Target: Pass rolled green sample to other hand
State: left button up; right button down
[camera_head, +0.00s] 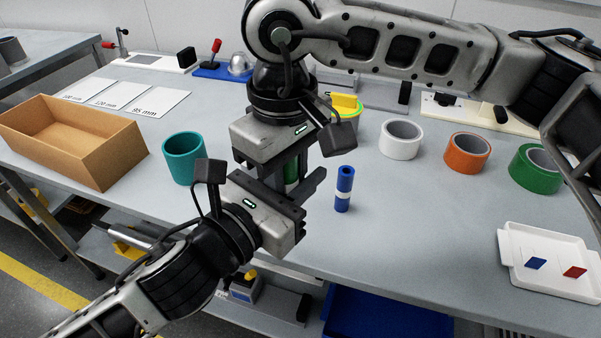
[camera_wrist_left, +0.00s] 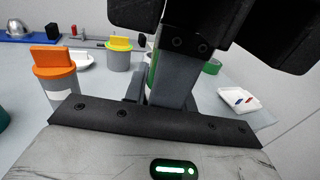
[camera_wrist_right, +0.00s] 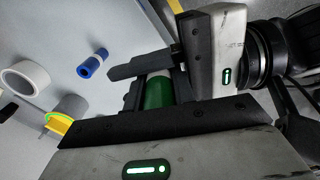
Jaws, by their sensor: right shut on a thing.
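The rolled green sample (camera_head: 291,172) stands between both grippers, mostly hidden by fingers. In the right wrist view the green roll (camera_wrist_right: 158,92) shows a white band. A green sliver of it also shows in the left wrist view (camera_wrist_left: 152,72). My right gripper (camera_head: 288,186), on the arm from the upper right, points down and is shut on the roll. My left gripper (camera_head: 295,176), on the arm from the lower left, reaches in from the side. Its fingers stand apart on either side of the roll; contact is hidden.
A blue roll (camera_head: 344,190) stands close to the right. A teal cup (camera_head: 183,158) and cardboard box (camera_head: 75,138) are left. White tape (camera_head: 400,140), orange tape (camera_head: 467,153), green tape (camera_head: 536,168) and a white tray (camera_head: 550,262) are right. The front middle right of the table is clear.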

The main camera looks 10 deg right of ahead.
jog(key=c, duration=1.1)
grip_release()
jog(key=shift+w, duration=0.1)
jog(key=shift+a, duration=0.15)
